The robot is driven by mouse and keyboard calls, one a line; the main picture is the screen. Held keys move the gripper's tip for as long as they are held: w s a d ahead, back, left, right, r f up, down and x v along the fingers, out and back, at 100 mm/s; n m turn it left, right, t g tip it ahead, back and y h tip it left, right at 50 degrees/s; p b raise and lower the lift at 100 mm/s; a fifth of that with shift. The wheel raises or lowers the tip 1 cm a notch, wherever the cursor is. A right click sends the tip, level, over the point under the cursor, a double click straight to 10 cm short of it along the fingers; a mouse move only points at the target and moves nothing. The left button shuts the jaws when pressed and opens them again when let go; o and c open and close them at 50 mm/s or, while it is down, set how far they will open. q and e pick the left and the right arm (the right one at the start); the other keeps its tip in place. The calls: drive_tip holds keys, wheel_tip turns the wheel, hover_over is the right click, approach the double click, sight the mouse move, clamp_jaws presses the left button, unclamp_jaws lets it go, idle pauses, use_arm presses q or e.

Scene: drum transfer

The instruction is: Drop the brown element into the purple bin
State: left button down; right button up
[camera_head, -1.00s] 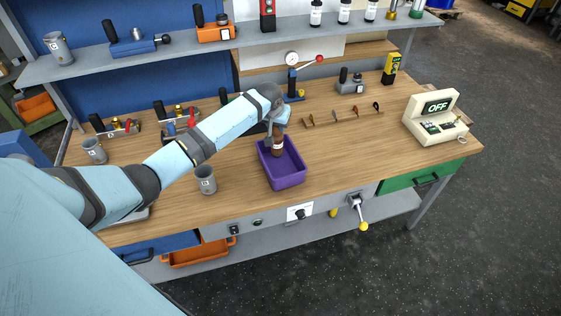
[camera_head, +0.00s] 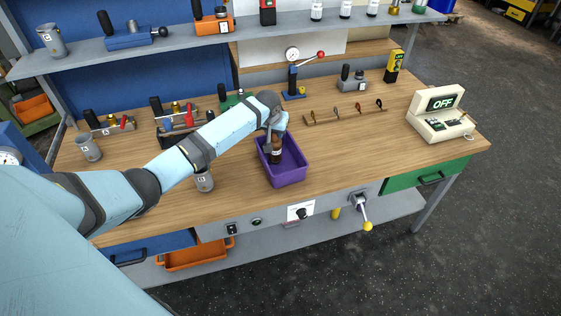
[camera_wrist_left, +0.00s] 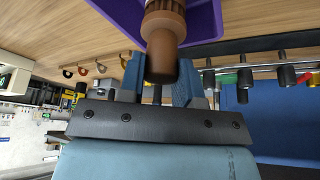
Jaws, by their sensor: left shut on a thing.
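The purple bin (camera_head: 287,178) sits on the wooden bench and also shows behind the bottle in the left wrist view (camera_wrist_left: 206,22). My left gripper (camera_head: 275,134) is over the bin, shut on the bottle's top. Whether the bottle touches the bin floor is hidden. My right gripper is not in view.
A control box reading OFF (camera_head: 439,115) is at the right. The bench right of the bin is clear.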

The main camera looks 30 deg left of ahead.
use_arm(q)
drive_tip(key=c, duration=0.9)
unclamp_jaws()
drive_tip(key=shift+r, duration=0.1)
drive_tip(key=shift+o, duration=0.8)
drive_tip(key=shift+s+r, duration=0.15)
drive_tip(key=shift+r, duration=0.15)
drive_tip(key=v, duration=1.3)
drive_tip(key=shift+b, duration=0.45)
drive_tip(key=shift+d, duration=0.1)
